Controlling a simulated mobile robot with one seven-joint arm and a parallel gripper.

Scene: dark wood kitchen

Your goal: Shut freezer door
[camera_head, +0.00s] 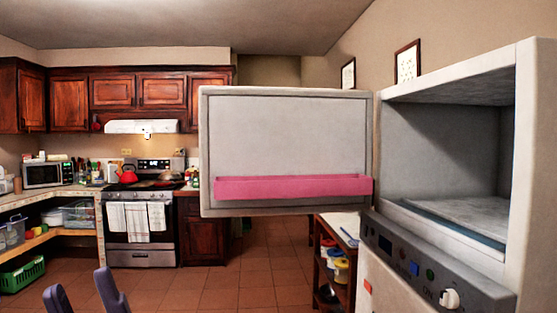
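The freezer door (285,130) stands wide open, swung out to the left of the freezer, its pale inner side facing me. A pink door shelf (290,187) runs along its lower part. The freezer compartment (440,150) at the right is open, and I see nothing stored in it. My gripper (78,283) shows at the bottom left as two blue-grey fingers, spread apart with nothing between them. It is low and to the left of the door, apart from it. The rest of my gripper is out of frame.
A control panel with a white knob (449,299) lies below the compartment. A wooden shelf rack (327,262) with containers stands under and behind the door. The stove (140,220) and counters are at the back left. The tiled floor (225,280) in the middle is clear.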

